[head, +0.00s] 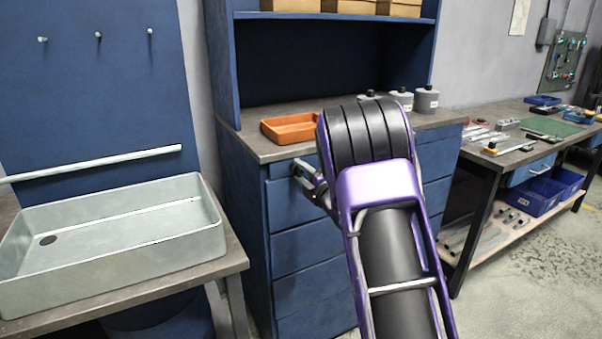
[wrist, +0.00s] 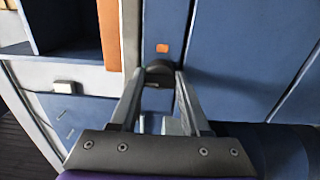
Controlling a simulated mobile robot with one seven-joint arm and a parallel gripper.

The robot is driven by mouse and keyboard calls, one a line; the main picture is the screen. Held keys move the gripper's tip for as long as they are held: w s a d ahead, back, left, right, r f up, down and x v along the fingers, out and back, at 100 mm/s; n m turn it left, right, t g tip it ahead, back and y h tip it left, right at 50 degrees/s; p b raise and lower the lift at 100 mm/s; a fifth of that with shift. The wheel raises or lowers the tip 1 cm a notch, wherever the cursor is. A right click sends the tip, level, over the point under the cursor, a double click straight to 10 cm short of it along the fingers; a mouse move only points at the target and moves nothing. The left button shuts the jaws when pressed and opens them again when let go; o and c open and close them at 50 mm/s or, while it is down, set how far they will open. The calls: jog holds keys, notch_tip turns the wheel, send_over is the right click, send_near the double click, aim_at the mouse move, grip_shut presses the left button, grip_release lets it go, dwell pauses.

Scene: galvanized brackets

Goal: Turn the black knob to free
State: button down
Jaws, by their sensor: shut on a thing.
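The black knob (wrist: 159,69) sits on a narrow blue cabinet front in the wrist view. My gripper (wrist: 160,76) is shut on it, with one grey finger on each side. In the head view my gripper (head: 302,172) reaches the upper front of the blue cabinet (head: 245,190). The knob cannot be made out there.
An orange tray (head: 290,128) and grey containers (head: 427,99) stand on the cabinet top. A metal basin (head: 110,235) is on a bench at the left. A workbench (head: 520,150) with tools is at the right. Open floor (head: 520,270) shows at the lower right.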

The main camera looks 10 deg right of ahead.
dwell(0.4)
jog(key=shift+c, duration=1.9)
grip_release()
jog(key=v, duration=1.7)
jog(key=shift+s, duration=0.2)
jog(key=shift+r, duration=0.1)
